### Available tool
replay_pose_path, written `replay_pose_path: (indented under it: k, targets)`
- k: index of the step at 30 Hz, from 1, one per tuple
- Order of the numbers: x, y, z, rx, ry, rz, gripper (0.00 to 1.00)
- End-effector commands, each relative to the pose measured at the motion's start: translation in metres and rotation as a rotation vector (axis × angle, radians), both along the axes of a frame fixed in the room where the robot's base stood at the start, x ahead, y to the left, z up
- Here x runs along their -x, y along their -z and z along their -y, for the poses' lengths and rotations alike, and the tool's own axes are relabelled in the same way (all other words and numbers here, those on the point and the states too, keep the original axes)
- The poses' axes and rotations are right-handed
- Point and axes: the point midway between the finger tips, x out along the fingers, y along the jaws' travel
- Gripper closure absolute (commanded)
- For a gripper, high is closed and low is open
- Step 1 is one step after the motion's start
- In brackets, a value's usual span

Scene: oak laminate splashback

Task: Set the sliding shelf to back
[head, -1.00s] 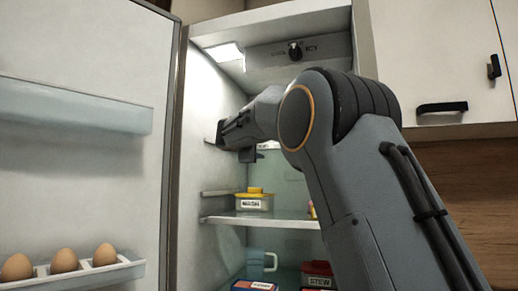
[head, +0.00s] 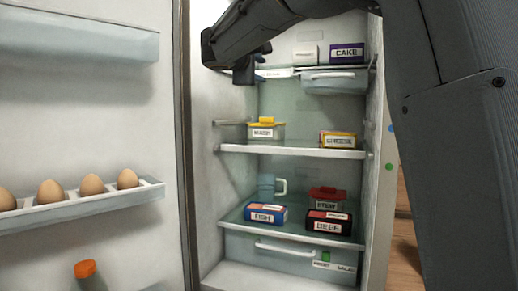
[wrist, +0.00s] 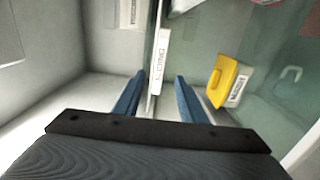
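The sliding shelf (head: 350,69) is the upper glass shelf in the open fridge, with a white labelled front edge. In the wrist view that labelled edge (wrist: 160,58) runs upright in the picture, between the two blue fingers. My gripper (wrist: 160,78) is open, with a gap to the edge on both sides. In the head view my gripper (head: 252,70) is at the left end of the shelf's front edge, and its dark body hides that corner. How far back the shelf sits is hard to tell.
A yellow-lidded tub (head: 265,130) sits on the middle shelf (head: 290,151). The open fridge door (head: 95,110), with an egg rack (head: 85,207), stands left.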

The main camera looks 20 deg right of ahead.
Motion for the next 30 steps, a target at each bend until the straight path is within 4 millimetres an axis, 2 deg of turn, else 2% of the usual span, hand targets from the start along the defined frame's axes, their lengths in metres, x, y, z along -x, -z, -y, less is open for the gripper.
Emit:
replay_pose_path:
  k: [21, 30]
  targets:
    - [0.105, 0.001, -0.078, 0.0, -0.004, 0.001, 0.62]
    - [0.1, 0.054, -0.066, -0.071, -0.004, -0.112, 0.62]
